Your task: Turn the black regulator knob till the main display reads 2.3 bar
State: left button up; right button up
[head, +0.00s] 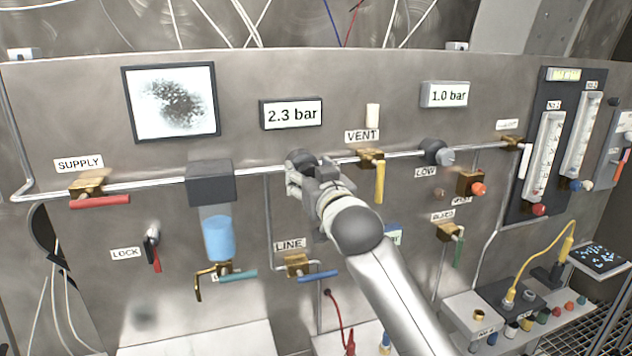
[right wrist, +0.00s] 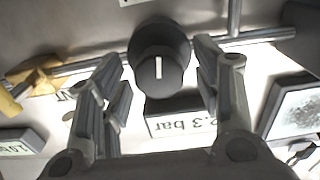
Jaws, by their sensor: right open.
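The main display (head: 292,114) reads 2.3 bar in the head view; it also shows upside down in the right wrist view (right wrist: 182,122). The black regulator knob (right wrist: 160,70) has a white mark and sits between the spread fingers of my right gripper (right wrist: 160,85) in the right wrist view. The fingers are open, with a gap on each side of the knob. In the head view my right gripper (head: 305,175) is at the pipe below the display and hides most of the knob. My left gripper is not in view.
A yellow-handled vent valve (head: 379,180) is close to the right of my right gripper. A blue-handled line valve (head: 318,276) is below it. A filter with a blue bowl (head: 218,235) hangs to the left. A second display (head: 448,96) reads 1.0 bar.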

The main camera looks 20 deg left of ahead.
jog(key=v, duration=1.1)
jog(key=shift+s+d, duration=0.25)
jog(key=shift+s, duration=0.05)
